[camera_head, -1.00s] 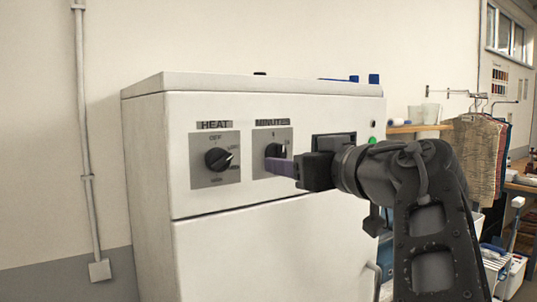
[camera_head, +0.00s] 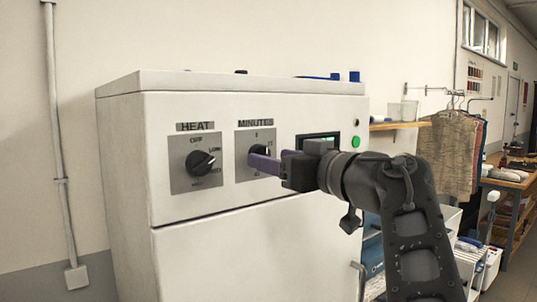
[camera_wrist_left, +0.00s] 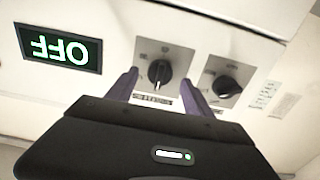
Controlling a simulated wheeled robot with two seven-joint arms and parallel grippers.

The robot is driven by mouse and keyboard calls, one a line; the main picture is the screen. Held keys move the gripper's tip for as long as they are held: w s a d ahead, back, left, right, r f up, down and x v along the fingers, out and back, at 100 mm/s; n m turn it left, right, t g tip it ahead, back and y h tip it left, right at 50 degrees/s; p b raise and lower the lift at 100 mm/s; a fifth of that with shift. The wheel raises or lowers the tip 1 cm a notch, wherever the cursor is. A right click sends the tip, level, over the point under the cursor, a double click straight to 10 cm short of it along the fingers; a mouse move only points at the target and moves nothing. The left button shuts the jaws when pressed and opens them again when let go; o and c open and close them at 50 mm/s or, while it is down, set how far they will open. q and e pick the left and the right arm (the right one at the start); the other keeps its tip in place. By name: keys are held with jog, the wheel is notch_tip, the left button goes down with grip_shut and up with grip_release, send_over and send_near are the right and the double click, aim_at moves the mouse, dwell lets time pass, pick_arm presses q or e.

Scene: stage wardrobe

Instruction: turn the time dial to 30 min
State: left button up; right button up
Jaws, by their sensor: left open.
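The time dial (camera_wrist_left: 158,73) is a dark round knob on a grey plate labelled MINUTES (camera_head: 255,124), on the front of a white cabinet. My left gripper (camera_head: 254,163) is open at this dial. Its purple fingers cover much of the dial in the head view. In the left wrist view my left gripper (camera_wrist_left: 160,78) has one finger on each side of the knob, with gaps showing; I cannot see contact. The wrist picture is upside down. The dial's exact setting is too small to read. A display (camera_wrist_left: 60,48) reads OFF. My right gripper is not in view.
The HEAT dial (camera_head: 201,162) is to the left of the time dial, and it also shows in the left wrist view (camera_wrist_left: 226,87). A green button (camera_head: 355,142) is on the cabinet's right. Hanging clothes (camera_head: 448,152) and a wooden table (camera_head: 510,180) stand farther right.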

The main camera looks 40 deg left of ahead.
pick_arm(q)
jog(key=shift+x, duration=1.2)
grip_shut()
